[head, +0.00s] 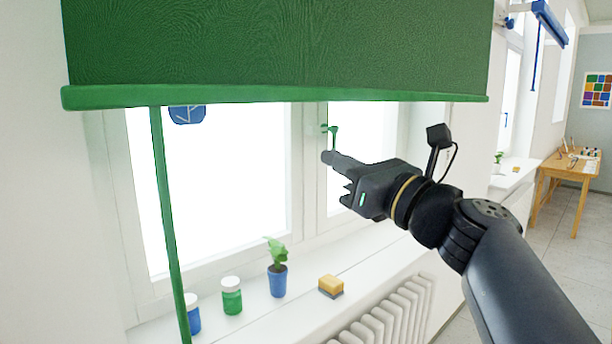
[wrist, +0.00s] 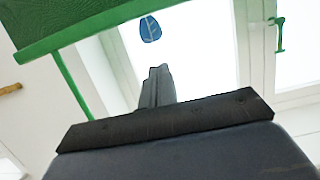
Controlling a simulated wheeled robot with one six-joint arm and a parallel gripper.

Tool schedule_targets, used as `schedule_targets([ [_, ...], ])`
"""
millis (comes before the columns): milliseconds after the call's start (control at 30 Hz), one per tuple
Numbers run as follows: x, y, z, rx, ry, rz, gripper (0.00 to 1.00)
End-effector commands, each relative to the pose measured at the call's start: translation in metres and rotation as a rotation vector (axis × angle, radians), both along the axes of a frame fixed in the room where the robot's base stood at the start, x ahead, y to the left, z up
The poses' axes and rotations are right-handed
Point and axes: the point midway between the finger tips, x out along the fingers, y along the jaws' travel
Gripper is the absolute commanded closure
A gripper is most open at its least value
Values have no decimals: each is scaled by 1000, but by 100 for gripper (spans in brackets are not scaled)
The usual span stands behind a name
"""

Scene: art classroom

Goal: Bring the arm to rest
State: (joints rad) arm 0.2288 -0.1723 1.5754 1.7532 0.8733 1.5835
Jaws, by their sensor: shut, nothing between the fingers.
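My gripper (head: 330,158) is shut and empty. In the head view it is held out in front of the window, below the green blind's bottom bar, and its tip overlaps the green window handle (head: 335,133) in the picture; I cannot tell the gap between them. In the wrist view the shut fingers (wrist: 157,88) point toward the bright window, and the handle (wrist: 280,34) is apart from them at the upper right. My arm reaches in from the lower right of the head view.
The green blind (head: 280,45) hangs above, with a green strap (head: 168,220) at left. The sill holds a green jar (head: 231,296), a blue jar (head: 193,314), a potted plant (head: 277,270) and a sponge (head: 330,287). A radiator (head: 390,315) is below; a wooden table (head: 568,166) stands far right.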

Motion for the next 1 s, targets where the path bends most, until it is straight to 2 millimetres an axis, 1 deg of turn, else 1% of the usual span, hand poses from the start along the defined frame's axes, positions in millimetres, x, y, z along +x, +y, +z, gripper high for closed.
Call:
schedule_targets([
  [300,1,1,0,1,0,1,100],
  [467,9,7,3,1,2,4,100],
  [667,33,26,12,1,2,6,100],
  [933,74,58,25,0,3,5,100],
  [967,77,62,27,1,2,5,100],
  [1000,75,60,35,0,0,2,100],
])
